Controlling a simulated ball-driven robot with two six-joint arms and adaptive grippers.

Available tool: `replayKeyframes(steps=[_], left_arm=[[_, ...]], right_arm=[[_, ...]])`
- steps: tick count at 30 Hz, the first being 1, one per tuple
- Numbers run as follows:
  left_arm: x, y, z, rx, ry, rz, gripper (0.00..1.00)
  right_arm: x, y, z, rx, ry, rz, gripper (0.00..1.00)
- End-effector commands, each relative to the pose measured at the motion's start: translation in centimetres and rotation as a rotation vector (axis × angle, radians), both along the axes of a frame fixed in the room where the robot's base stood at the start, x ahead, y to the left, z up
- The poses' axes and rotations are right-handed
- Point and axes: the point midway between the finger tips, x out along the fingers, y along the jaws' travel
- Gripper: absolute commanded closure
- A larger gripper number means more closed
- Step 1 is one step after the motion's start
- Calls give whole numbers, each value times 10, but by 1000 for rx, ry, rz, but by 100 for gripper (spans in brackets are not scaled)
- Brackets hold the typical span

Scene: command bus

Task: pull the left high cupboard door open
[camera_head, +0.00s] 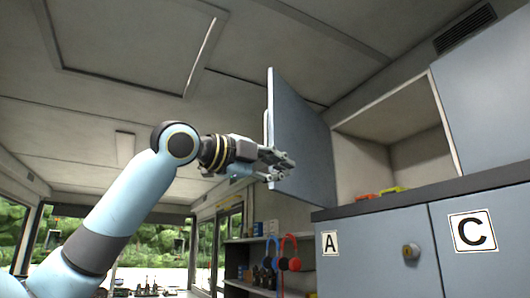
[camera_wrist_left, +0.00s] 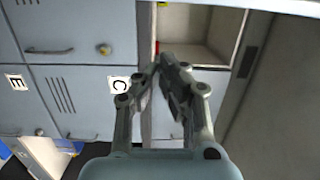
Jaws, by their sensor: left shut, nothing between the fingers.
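The left high cupboard door (camera_head: 305,140) is a blue-grey panel standing swung out from its cupboard (camera_head: 400,135), whose inside shows to the right of it. A pale handle shows at the door's left edge. My left gripper (camera_head: 284,168) is shut and empty. Its fingers overlap the door's lower left part in the head view, in front of the face turned to me; I cannot tell if they touch it. In the left wrist view the shut fingers (camera_wrist_left: 172,65) point at an open compartment (camera_wrist_left: 205,30). My right gripper is not in view.
Lower cupboards marked A (camera_head: 330,243) and C (camera_head: 472,231) stand below a dark ledge (camera_head: 440,187). Red and yellow items lie in the open cupboard. Red and blue headphones (camera_head: 289,255) hang below the door. The ceiling is close above; open room lies left.

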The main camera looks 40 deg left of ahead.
Motion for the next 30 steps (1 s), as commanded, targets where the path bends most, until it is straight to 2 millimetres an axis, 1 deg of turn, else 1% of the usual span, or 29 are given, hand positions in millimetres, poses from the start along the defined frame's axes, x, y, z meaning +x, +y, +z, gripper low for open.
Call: replayKeyframes(steps=[1,9,15,21,25,30], left_arm=[[6,-3,3,-5,1,-3,100],[36,-10,2,-3,3,-3,100],[34,11,-2,5,4,5,100],[32,26,-2,5,3,3,100],[31,30,-1,3,2,1,100],[31,31,-1,0,2,0,100]], right_arm=[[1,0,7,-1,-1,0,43],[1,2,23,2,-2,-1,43],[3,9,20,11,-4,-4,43],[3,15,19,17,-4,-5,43],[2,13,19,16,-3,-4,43],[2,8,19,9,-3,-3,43]])
